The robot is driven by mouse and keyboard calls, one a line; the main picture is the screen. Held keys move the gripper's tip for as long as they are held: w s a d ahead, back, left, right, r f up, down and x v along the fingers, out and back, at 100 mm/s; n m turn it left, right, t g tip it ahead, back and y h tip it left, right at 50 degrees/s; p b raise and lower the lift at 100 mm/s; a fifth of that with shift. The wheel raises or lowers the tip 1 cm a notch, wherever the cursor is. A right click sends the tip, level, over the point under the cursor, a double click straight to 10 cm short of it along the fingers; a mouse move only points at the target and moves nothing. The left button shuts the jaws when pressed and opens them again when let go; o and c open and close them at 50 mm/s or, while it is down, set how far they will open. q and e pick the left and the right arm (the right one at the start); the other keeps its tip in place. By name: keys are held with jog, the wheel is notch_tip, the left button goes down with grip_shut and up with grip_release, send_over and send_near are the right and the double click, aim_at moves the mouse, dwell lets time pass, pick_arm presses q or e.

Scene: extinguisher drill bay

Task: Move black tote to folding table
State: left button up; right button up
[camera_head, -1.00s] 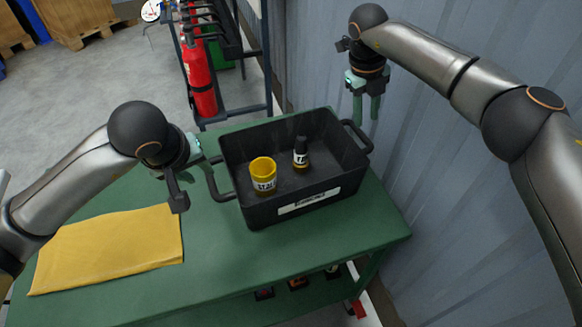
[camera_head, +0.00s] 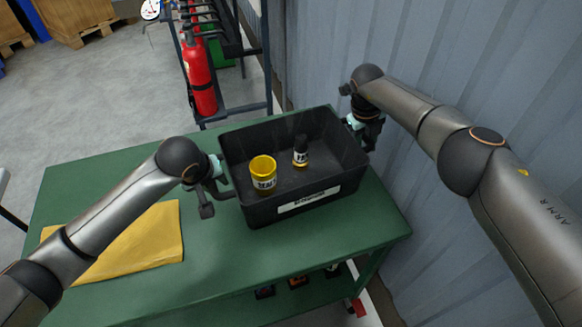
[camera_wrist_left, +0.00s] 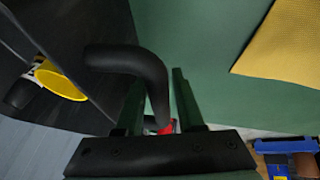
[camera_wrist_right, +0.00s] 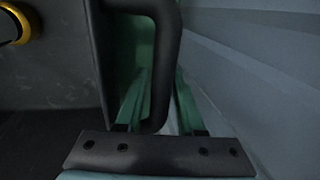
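The black tote (camera_head: 258,214) sits on a green workbench (camera_head: 210,262). A yellow labelled cup (camera_head: 263,172) and a dark bottle (camera_head: 301,152) stand inside it. My left gripper (camera_head: 222,172) is at the tote's left handle; in the left wrist view the handle (camera_wrist_left: 130,62) passes between its fingers, with a gap showing. My right gripper (camera_head: 352,122) is at the right handle, partly hidden; in the right wrist view the handle (camera_wrist_right: 168,60) lies between its fingers, with a gap on one side. The folding table is not clearly in view.
A folded yellow cloth (camera_head: 140,246) lies left on the bench. A red extinguisher (camera_head: 199,75) hangs on a dark rack behind it. A corrugated wall (camera_head: 450,70) runs close along the right. A pale edge with a dark leg (camera_head: 12,219) shows at far left.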

pick_arm(q)
grip_shut()
pick_arm(e)
grip_shut()
pick_arm(q)
jog(key=shift+w+r, duration=0.1)
pick_arm(e)
jog(key=shift+r, duration=0.1)
dwell(1.1)
